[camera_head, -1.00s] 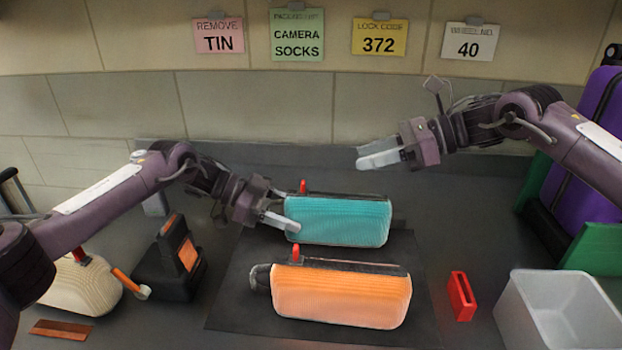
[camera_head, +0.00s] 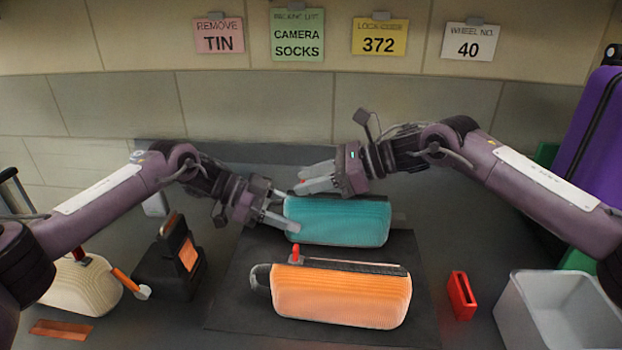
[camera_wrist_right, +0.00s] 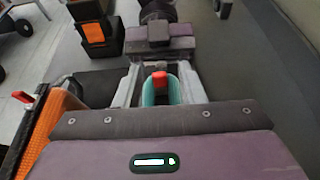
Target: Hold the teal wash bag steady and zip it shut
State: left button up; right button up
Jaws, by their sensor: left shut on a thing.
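The teal wash bag (camera_head: 340,222) lies on a dark mat (camera_head: 235,300), behind an orange bag. My left gripper (camera_head: 281,208) is shut on its left end. My right gripper (camera_head: 301,181) is over that same end, fingers apart. In the right wrist view, the bag's red zip pull (camera_wrist_right: 159,81) stands between the open fingers of my right gripper (camera_wrist_right: 158,88), with a teal edge around it. The fingers look clear of the pull at its sides. In the head view the right gripper mostly hides the pull and the zip's left part.
The orange bag (camera_head: 340,296) with its own red pull (camera_head: 296,254) lies just in front. A red holder (camera_head: 462,296) and a white bin (camera_head: 560,318) stand at right. A black block (camera_head: 170,270) and a cream bag (camera_head: 80,285) are at left.

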pick_arm(q)
jog(key=shift+f, duration=0.1)
pick_arm(e)
jog(key=shift+a, duration=0.1)
grip_shut()
pick_arm(q)
jog(key=shift+o, duration=0.2)
jog(key=shift+s, duration=0.1)
pick_arm(e)
jog(key=d, duration=1.5)
jog(key=shift+d, duration=0.35)
jog(key=shift+w, duration=0.1)
grip_release()
